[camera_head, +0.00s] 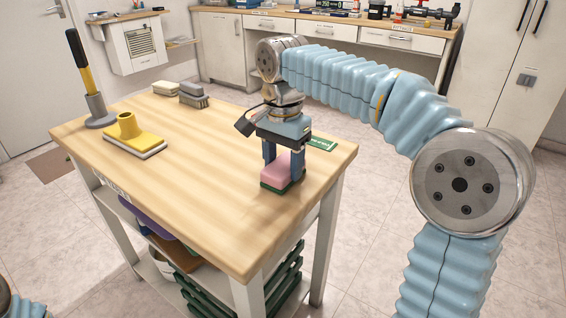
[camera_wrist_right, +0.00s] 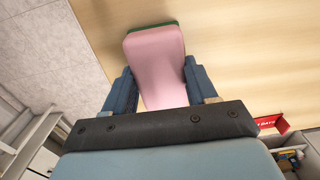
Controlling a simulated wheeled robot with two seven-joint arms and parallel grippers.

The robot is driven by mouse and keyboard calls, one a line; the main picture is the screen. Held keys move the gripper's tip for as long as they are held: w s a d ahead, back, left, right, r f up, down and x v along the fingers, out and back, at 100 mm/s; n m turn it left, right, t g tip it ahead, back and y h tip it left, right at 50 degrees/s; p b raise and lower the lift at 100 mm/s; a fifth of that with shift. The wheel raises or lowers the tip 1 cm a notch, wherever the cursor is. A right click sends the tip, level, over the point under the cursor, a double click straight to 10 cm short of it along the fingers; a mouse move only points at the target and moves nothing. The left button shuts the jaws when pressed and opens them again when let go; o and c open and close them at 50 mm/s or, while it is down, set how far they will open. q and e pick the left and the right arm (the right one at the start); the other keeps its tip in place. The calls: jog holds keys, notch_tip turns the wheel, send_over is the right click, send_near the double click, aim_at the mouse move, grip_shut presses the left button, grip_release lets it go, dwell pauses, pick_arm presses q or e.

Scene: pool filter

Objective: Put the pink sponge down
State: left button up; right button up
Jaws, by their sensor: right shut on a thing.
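The pink sponge (camera_head: 277,172) has a dark green underside and is at the right part of the wooden table (camera_head: 200,190), close to its front right edge. My right gripper (camera_head: 284,160) points down and is shut on the sponge, one finger on each side. In the right wrist view the sponge (camera_wrist_right: 155,60) sits between the two blue fingers (camera_wrist_right: 158,88), above the wood. I cannot tell whether its underside touches the tabletop. My left gripper is not in view; only a bit of blue arm shows at the lower left.
A yellow scrubber (camera_head: 131,135), a grey holder with a yellow-and-black handle (camera_head: 85,70), a beige block (camera_head: 166,88) and a grey brush (camera_head: 193,95) stand toward the table's left and back. A green card (camera_head: 322,143) lies behind the gripper. The table's middle is clear.

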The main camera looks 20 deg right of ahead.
aim_at(283, 164)
jog(key=shift+f, duration=0.15)
jog(key=o, duration=1.4)
jog(key=shift+c, duration=0.2)
notch_tip(283, 164, up, 12)
jog(key=p, duration=0.2)
jog(key=shift+r+p, duration=0.2)
jog(key=shift+p, duration=0.1)
